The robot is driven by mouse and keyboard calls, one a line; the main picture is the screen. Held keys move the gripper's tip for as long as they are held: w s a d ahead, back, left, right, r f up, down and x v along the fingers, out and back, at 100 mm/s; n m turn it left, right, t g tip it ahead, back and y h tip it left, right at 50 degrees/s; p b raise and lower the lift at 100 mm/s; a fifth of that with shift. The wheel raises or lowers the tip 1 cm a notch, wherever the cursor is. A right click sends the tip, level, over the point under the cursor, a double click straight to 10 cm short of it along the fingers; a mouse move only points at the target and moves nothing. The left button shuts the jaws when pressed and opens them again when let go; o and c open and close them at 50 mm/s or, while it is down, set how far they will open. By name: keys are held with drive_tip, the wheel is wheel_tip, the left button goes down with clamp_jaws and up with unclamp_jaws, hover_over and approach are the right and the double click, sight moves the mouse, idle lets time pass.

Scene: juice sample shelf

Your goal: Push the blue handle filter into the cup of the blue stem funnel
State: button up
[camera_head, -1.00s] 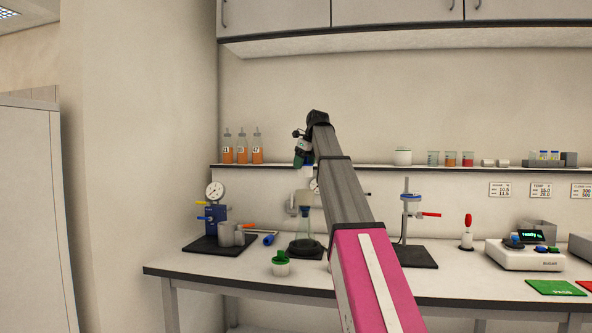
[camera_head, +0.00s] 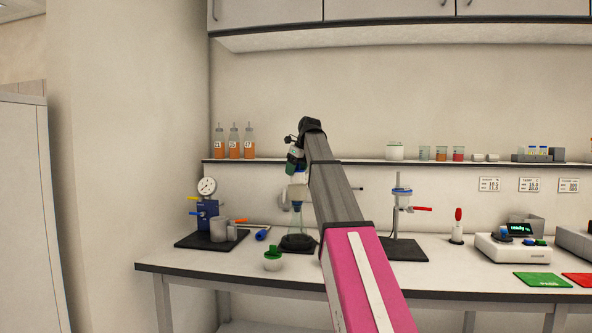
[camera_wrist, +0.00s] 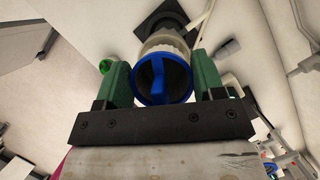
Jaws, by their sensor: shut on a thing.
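My gripper (camera_wrist: 164,80) is shut on the blue handle filter (camera_wrist: 158,78), which shows from above as a blue ring with a blue bar across it between the green fingers in the wrist view. In the head view, my gripper (camera_head: 296,160) is above the flask (camera_head: 297,220), on the left part of the bench. A pale cup-shaped part (camera_head: 298,192) stands between my gripper and the flask, in line with both. In the wrist view, a clear whitish body (camera_wrist: 166,44) lies behind the blue ring. I cannot tell how deep the filter sits in the funnel cup.
A green-topped pot (camera_head: 273,259) stands at the bench's front edge. A blue gauge press (camera_head: 208,212) is at left, and a stand with a red lever (camera_head: 402,208) at right. The wall shelf (camera_head: 350,160) runs behind my arm, with orange bottles (camera_head: 234,144) at its left.

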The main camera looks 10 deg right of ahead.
sight(296, 178)
drive_tip(key=shift+f, duration=1.9)
idle(0.8)
drive_tip(key=shift+r, duration=0.1)
drive_tip(key=shift+r, duration=1.6)
drive_tip(key=shift+f, duration=1.55)
idle(0.8)
drive_tip(key=shift+r, duration=1.6)
